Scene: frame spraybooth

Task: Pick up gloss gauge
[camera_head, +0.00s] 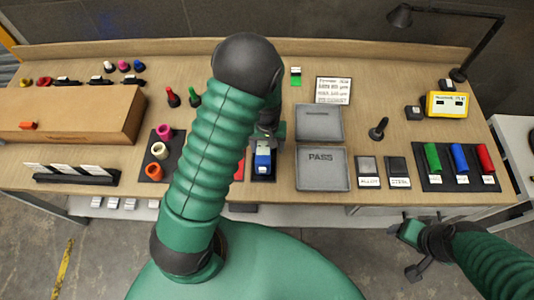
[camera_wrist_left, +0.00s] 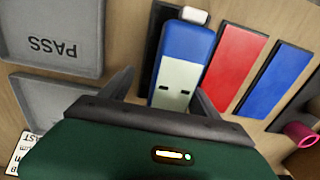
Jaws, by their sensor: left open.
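The gloss gauge appears to be the blue device with a pale panel (camera_head: 263,158), lying on a black pad near the table's front edge. In the left wrist view the gauge (camera_wrist_left: 187,53) shows its blue body and a white end piece. My left gripper (camera_head: 268,128) is at the gauge's far end in the head view, partly hidden by my arm. In the wrist view its open fingers (camera_wrist_left: 166,84) reach on either side of the gauge's pale part; contact cannot be told. My right gripper (camera_head: 408,250) is open and empty, off the table's front edge.
Grey trays, one marked PASS (camera_head: 320,187), lie right of the gauge. Red (camera_wrist_left: 235,67) and blue (camera_wrist_left: 273,79) panels lie beside it. A cardboard box (camera_head: 75,115) is at left. A yellow device (camera_head: 446,104) and lamp (camera_head: 400,16) stand at right.

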